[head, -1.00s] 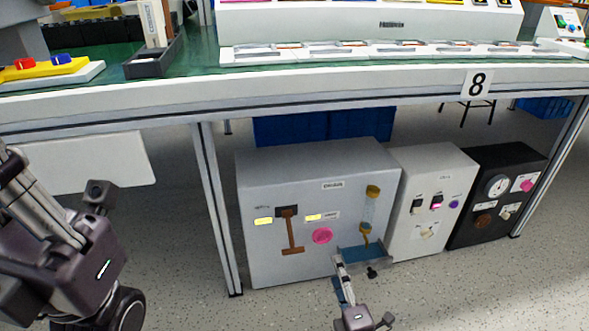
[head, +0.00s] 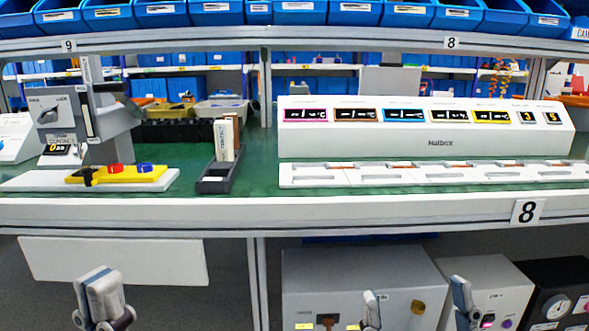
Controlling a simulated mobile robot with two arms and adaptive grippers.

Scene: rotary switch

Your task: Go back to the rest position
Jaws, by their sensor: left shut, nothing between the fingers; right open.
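My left gripper (head: 102,298) shows at the lower left of the head view, pointing up, with its fingers together and nothing visible between them. It is in front of a white panel (head: 115,260) under the bench. My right gripper (head: 417,308) is at the bottom, right of centre. Its two fingers stand wide apart with nothing between them. It is in front of the grey cabinets under the bench and appears clear of them. The lower parts of both arms are cut off by the picture edge.
The bench edge (head: 400,208) runs across above both grippers. A grey machine with a rotary knob (head: 47,115), a yellow fixture (head: 118,174), a black tray (head: 215,183) and a white display console (head: 430,142) stand on it. Below are a grey cabinet (head: 340,275), a lighter cabinet (head: 497,275) and a black box (head: 560,275).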

